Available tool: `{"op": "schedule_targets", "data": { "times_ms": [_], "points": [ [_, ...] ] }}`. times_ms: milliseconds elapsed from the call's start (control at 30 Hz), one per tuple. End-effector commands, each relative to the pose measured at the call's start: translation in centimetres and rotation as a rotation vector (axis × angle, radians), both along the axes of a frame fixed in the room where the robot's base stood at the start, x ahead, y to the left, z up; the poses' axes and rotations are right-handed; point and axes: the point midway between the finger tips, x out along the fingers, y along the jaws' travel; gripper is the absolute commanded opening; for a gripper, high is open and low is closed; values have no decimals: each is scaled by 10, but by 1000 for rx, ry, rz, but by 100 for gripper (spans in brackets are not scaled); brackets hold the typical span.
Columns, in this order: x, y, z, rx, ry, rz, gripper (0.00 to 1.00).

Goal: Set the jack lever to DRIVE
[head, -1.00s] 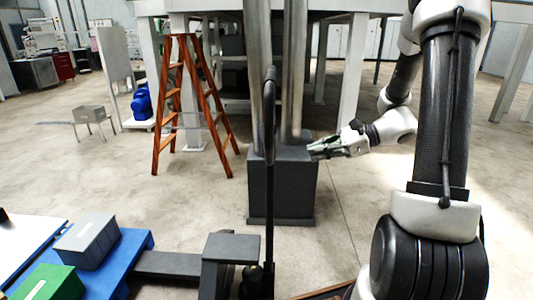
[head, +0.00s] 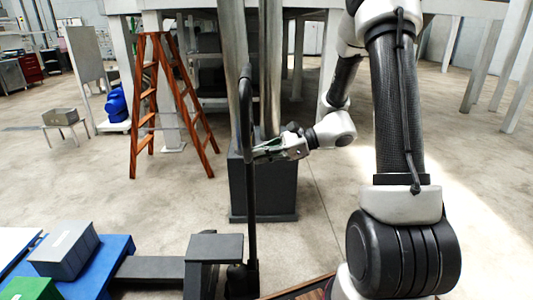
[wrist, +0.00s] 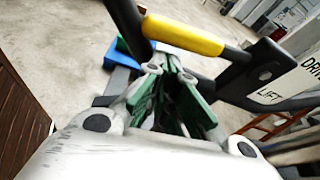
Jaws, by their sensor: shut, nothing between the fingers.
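The jack's dark upright handle (head: 250,200) stands in the middle of the head view. In the wrist view the yellow-gripped lever (wrist: 184,35) runs across just beyond my fingers. A white label plate (wrist: 290,80) at its right reads LIFT at the lower end and DRIVE, partly cut off, at the upper end. The lever itself is too small to make out in the head view. My gripper (head: 260,150) is beside the upright handle, pointing left. Its green-padded fingers (wrist: 174,70) are shut and empty, below the yellow grip in the picture. I cannot tell whether they touch the lever.
A dark block with metal columns (head: 265,190) stands behind the handle. A blue pallet (head: 110,265) with a grey box (head: 66,250) is at the lower left. An orange stepladder (head: 146,105) stands behind at left. Open floor lies to the right.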

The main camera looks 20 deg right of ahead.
Motion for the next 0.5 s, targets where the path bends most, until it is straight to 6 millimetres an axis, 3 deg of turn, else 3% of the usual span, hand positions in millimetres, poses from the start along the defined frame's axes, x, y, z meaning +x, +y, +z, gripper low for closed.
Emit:
{"op": "schedule_targets", "data": {
  "times_ms": [267, 500],
  "points": [
    [-1, 0, 2, 4, 11, 1, 0],
    [-7, 2, 23, 63, 189, 1, 0]
  ]
}}
